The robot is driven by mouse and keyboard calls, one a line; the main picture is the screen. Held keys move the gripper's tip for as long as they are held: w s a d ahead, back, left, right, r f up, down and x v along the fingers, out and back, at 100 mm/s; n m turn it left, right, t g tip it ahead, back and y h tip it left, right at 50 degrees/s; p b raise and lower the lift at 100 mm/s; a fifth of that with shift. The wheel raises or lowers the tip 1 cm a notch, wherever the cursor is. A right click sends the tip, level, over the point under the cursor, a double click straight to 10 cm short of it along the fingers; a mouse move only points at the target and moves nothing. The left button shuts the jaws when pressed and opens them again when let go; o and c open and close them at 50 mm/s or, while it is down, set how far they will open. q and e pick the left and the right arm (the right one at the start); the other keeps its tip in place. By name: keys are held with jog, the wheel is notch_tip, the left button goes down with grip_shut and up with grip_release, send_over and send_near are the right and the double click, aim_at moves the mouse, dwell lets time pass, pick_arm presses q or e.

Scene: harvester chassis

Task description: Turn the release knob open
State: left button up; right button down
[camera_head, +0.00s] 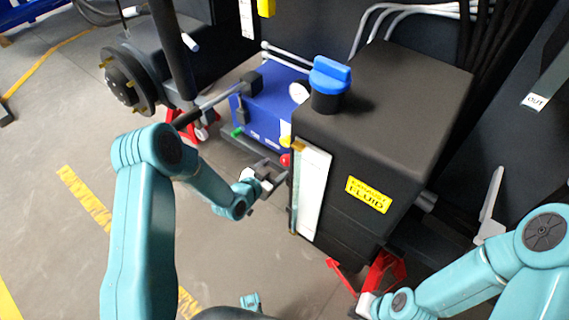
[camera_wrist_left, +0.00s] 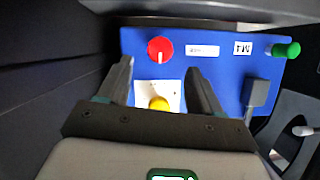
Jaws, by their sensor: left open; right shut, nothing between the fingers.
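A blue panel box (camera_head: 268,108) stands behind the black fluid tank; its face fills the left wrist view (camera_wrist_left: 215,75). It carries a red knob (camera_wrist_left: 160,48) with a pale mark, a yellow knob (camera_wrist_left: 159,103) on a white plate, and a green knob (camera_wrist_left: 286,50) at the right. The red knob also shows in the head view (camera_head: 285,160). I cannot tell which is the release knob. My left gripper (camera_head: 268,178) is open before the panel, its fingers (camera_wrist_left: 161,78) either side of the white plate, below the red knob. My right gripper (camera_head: 364,304) is shut and empty at bottom right.
The black tank (camera_head: 390,100) with a blue cap (camera_head: 330,76) and yellow label (camera_head: 368,194) stands right of my left gripper. A wheel hub (camera_head: 128,82) and red stands (camera_head: 385,270) are nearby. The floor at left is clear.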

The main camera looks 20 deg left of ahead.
aim_at(284, 162)
pick_arm(q)
jog(key=b+x, duration=0.1)
jog(key=x, duration=0.6)
jog(key=shift+s, duration=0.1)
jog(key=c, duration=1.1)
